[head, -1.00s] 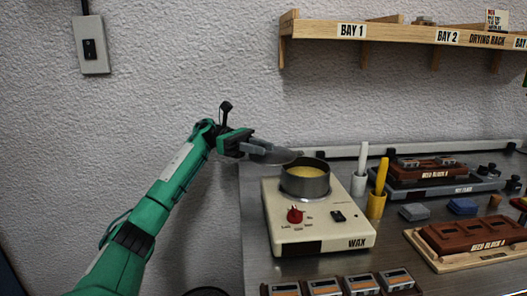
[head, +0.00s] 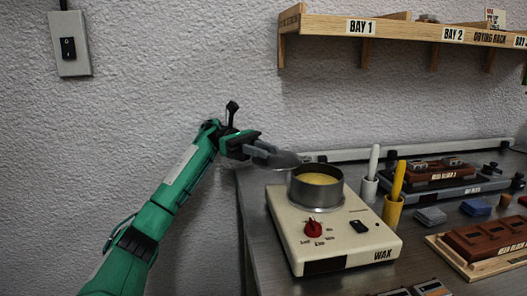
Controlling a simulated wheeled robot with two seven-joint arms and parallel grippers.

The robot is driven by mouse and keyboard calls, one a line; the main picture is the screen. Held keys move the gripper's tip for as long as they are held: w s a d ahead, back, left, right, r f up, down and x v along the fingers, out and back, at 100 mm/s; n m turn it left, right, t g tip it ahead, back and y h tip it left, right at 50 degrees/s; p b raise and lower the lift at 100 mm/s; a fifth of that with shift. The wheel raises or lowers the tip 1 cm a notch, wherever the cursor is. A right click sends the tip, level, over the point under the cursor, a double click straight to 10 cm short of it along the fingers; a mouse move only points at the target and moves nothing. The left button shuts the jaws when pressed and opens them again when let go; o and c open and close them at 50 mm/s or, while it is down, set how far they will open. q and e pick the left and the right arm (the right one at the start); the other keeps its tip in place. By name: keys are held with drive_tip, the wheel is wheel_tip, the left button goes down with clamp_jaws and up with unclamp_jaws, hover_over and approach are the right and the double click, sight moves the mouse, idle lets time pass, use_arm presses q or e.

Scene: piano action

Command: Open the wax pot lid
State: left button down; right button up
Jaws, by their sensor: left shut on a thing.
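The wax pot (head: 314,193) is a grey metal cylinder with yellow wax showing inside. It sits on a cream heater box (head: 335,237) labelled WAX, with a red knob and a black switch. The grey wax pot lid (head: 283,160) is off the opening, tilted at the pot's upper left. My left gripper (head: 262,151) is shut on the lid, left of the pot and above its rim. The far edge of the lid is close to the pot's rim; I cannot tell whether they touch. My right gripper is not in view.
White (head: 372,165) and yellow (head: 397,184) sticks stand in holders right of the heater. Reed blocks (head: 485,238) and grey and blue pieces lie further right. A wooden drying rack (head: 400,32) hangs on the wall.

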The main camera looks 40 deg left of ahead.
use_arm(q)
drive_tip(key=c, duration=1.3)
unclamp_jaws()
drive_tip(key=shift+o, duration=0.2)
drive_tip(key=shift+r, duration=0.6)
wheel_tip(320, 180, up, 3)
drive_tip(key=shift+r+p, duration=0.1)
drive_tip(key=shift+p, duration=0.35)
wheel_tip(320, 180, up, 16)
drive_tip(key=p, duration=0.3)
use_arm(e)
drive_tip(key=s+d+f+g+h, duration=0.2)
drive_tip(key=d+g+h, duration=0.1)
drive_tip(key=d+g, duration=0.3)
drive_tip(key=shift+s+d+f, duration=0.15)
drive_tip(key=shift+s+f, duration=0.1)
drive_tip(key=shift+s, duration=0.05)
